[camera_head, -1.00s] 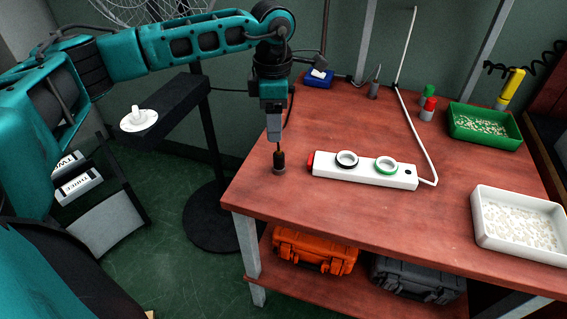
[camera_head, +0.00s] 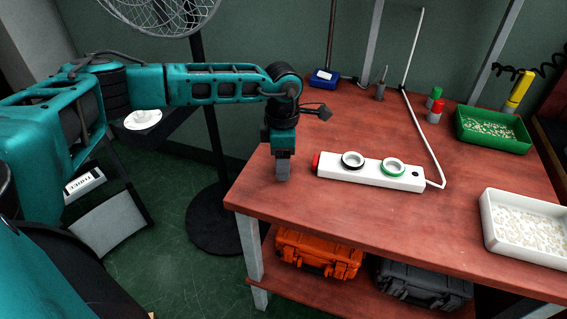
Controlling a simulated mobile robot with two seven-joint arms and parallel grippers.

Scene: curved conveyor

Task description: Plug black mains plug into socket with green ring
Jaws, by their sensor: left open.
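A white power strip (camera_head: 330,171) with a red end lies on the red-brown table. It has a socket with a black ring (camera_head: 353,160) and, right of it, a socket with a green ring (camera_head: 392,168). Both look empty. My left gripper (camera_head: 283,173) points straight down over the table, left of the strip's red end. It is open, with its fingertips low near the tabletop. The black mains plug is hidden behind or between the fingers, so how they sit around it cannot be told. My right gripper is out of view.
A white cable (camera_head: 425,145) runs from the strip's right end toward the back. A green tray (camera_head: 461,127) and a white tray (camera_head: 492,232) stand on the right. Red and green cylinders (camera_head: 436,108) stand at the back. The table in front of the strip is clear.

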